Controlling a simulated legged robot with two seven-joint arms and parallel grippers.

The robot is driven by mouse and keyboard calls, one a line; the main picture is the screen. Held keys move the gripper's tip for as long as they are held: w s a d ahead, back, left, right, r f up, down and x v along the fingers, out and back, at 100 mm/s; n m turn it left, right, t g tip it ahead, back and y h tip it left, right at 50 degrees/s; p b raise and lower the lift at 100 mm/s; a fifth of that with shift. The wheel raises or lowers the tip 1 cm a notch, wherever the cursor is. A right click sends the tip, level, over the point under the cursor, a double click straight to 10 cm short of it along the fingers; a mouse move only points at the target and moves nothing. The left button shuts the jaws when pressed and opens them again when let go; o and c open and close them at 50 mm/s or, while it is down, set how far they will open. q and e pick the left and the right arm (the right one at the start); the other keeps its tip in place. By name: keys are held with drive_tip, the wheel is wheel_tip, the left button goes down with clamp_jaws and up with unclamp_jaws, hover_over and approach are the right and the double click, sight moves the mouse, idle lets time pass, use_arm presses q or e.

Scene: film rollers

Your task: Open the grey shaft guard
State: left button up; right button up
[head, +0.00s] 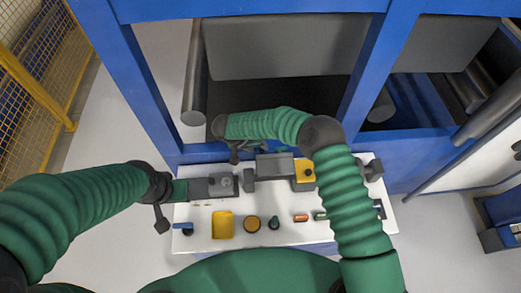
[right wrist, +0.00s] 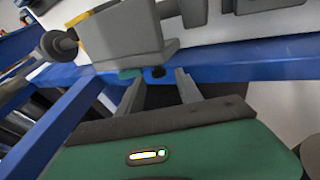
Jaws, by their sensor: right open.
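The grey shaft guard (head: 275,165) looks like a box-shaped cover over the shaft at the back of the white panel. It also shows in the right wrist view (right wrist: 125,35), upper left, and appears lowered. My right gripper (right wrist: 158,92) is open and empty, its fingers apart and pointing towards the guard's edge with a gap. In the head view, my right gripper (head: 238,152) is at the panel's back edge, left of the guard, partly hidden by my arm. My left gripper (head: 190,188) is beside a grey block (head: 223,183) on the left; its fingers are unclear.
The white panel (head: 200,235) carries a yellow block (head: 222,224), an orange disc (head: 252,224) and several small parts. A yellow bracket (head: 305,172) stands right of the guard. A blue beam (right wrist: 240,65) runs behind the panel, with rollers (head: 194,85) beyond.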

drive_tip(key=b+v, duration=0.2)
drive_tip(key=v, duration=1)
drive_tip(key=shift+a+r, duration=0.15)
